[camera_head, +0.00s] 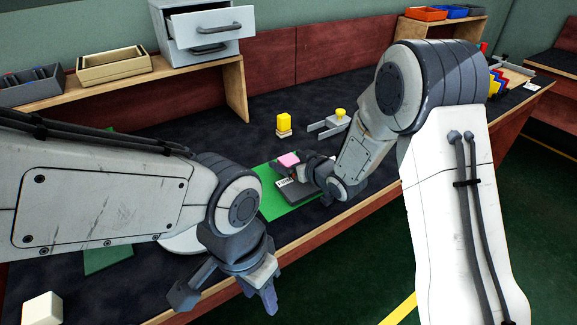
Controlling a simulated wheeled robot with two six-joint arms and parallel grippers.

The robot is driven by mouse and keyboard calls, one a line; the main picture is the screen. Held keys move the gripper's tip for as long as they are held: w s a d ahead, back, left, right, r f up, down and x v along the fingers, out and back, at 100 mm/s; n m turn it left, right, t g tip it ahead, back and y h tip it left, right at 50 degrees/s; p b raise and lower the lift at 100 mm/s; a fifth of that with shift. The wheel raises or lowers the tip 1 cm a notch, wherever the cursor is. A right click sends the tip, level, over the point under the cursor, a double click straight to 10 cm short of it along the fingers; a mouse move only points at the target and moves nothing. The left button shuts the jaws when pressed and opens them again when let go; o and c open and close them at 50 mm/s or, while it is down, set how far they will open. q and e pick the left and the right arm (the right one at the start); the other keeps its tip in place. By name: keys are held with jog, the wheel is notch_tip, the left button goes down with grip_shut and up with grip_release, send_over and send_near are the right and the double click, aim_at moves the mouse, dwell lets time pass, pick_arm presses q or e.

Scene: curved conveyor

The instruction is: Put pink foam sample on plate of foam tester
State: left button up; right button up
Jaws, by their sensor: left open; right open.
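The pink foam sample (289,160) is at the middle of the table, above the far part of a dark grey device (292,206) with a white label. This device may be the foam tester; its plate is not clearly seen. My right gripper (307,168) is open just right of the pink foam, very close to it. I cannot tell whether they touch. My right wrist hides part of the device. My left gripper (226,293) is open and empty, low in front of the table's front edge.
A green mat (270,193) lies under the device. A drawer cabinet (205,33) and bins stand at the back. A white cube (42,308) is at lower left.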

jog(key=c, duration=1.5)
jog(key=shift+w+r, duration=0.1)
